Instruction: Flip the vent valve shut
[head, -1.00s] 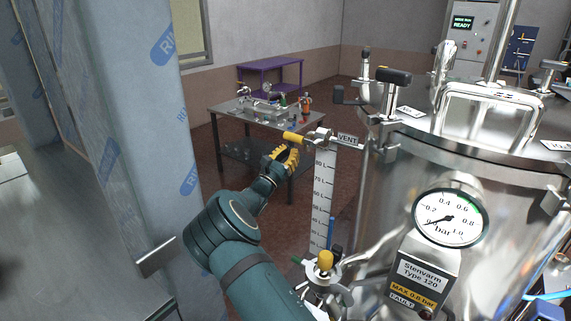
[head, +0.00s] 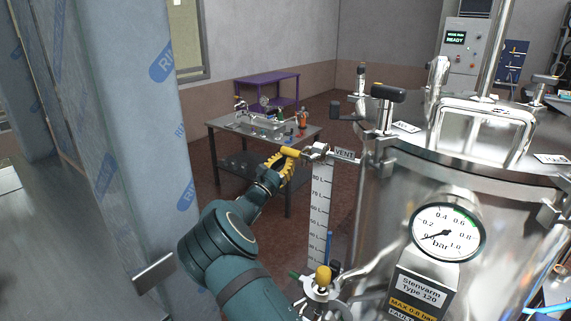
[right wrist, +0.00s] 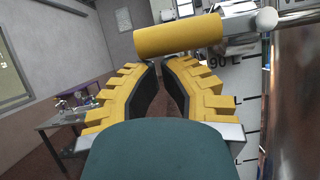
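The vent valve has a yellow lever handle (head: 290,152) on a metal body (head: 318,150) beside the VENT label (head: 345,154), left of the steel tank. The handle points left from the body. In the right wrist view the yellow handle (right wrist: 180,37) lies crosswise just beyond the fingertips, not between them. My right gripper (head: 282,163) is just below the handle in the head view. In the right wrist view its yellow fingers (right wrist: 159,64) curve together with their tips nearly meeting, and hold nothing. I cannot tell whether they touch the handle. My left gripper is not in view.
The steel tank (head: 410,190) fills the right, with a pressure gauge (head: 447,232) in front. A level scale (head: 320,210) hangs under the valve. A yellow-topped fitting (head: 323,276) stands low near my right arm. A film-wrapped column (head: 140,130) stands left; a side table (head: 225,123) stands behind.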

